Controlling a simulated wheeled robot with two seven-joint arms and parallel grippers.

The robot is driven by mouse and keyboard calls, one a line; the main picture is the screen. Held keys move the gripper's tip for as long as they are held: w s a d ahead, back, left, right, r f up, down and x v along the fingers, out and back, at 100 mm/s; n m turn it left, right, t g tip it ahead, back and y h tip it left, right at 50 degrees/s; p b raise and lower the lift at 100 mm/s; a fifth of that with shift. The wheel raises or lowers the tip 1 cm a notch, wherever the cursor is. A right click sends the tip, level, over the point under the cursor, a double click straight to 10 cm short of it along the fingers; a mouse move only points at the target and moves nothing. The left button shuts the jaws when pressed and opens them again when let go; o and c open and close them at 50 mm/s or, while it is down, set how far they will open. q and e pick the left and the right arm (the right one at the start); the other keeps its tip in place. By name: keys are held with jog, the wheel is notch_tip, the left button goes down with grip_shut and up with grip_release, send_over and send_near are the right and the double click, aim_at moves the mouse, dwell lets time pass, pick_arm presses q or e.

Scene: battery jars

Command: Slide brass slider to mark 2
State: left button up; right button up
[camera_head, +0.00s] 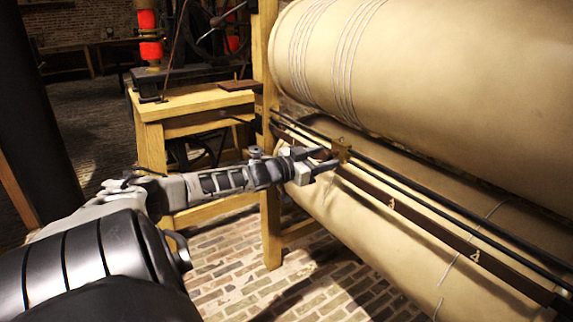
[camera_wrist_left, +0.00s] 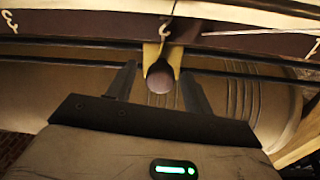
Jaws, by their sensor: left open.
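The brass slider (camera_head: 341,150) sits on the dark rods between the two large tan rolls in the head view. In the left wrist view it shows as a brass plate (camera_wrist_left: 149,54) with a round dark knob (camera_wrist_left: 160,78). My left gripper (camera_head: 322,161) is open, with one finger on each side of the knob. Gaps show between the fingers and the knob in the wrist view (camera_wrist_left: 159,72). A dark strip (camera_head: 430,226) with small pale marks runs along the rods. My right gripper is out of view.
The upper roll (camera_head: 430,70) and lower roll (camera_head: 375,215) lie close above and below the rods. A wooden post (camera_head: 268,190) stands at the rods' left end. A wooden stand (camera_head: 190,103) is behind my left arm. Brick floor (camera_head: 300,285) is clear below.

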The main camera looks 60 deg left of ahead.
pick_arm(q)
jog(key=s+p, duration=0.6)
jog(key=s, duration=0.8)
jog(key=shift+a+p, duration=0.3)
jog(key=shift+a, duration=0.05)
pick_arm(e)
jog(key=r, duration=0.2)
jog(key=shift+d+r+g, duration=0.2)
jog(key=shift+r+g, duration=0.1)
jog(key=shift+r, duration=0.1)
